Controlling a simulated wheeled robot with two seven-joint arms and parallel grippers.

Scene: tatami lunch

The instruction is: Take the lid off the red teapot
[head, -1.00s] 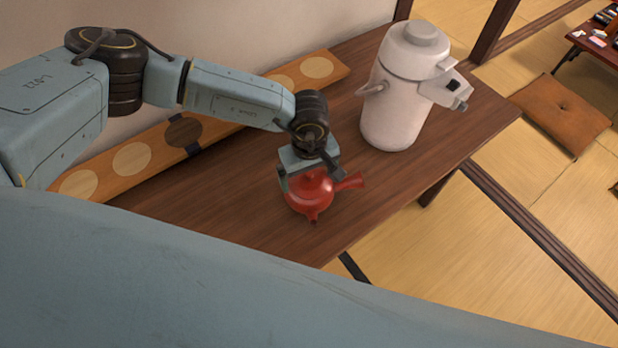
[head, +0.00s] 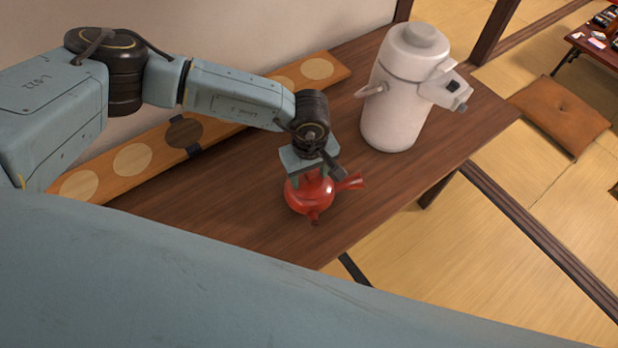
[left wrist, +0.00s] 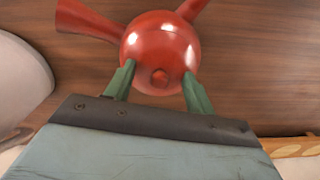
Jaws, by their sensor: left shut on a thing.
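The red teapot (head: 312,199) stands upright on the brown wooden table, its side handle pointing right and its spout toward the front. In the left wrist view the teapot (left wrist: 160,35) shows its round top, with the knob of the lid (left wrist: 159,77) between my fingers. My left gripper (head: 312,181) comes down over the teapot from above. It is shut on the lid, one green finger on each side. The lid still appears seated on the pot; its seam is hard to make out. My right gripper is not in view.
A white vacuum pot (head: 392,105) stands on the table (head: 225,195) behind and right of the teapot. A long wooden board with round discs (head: 132,160) lies along the wall. The table is clear to the left. A cushion (head: 561,112) lies on the tatami.

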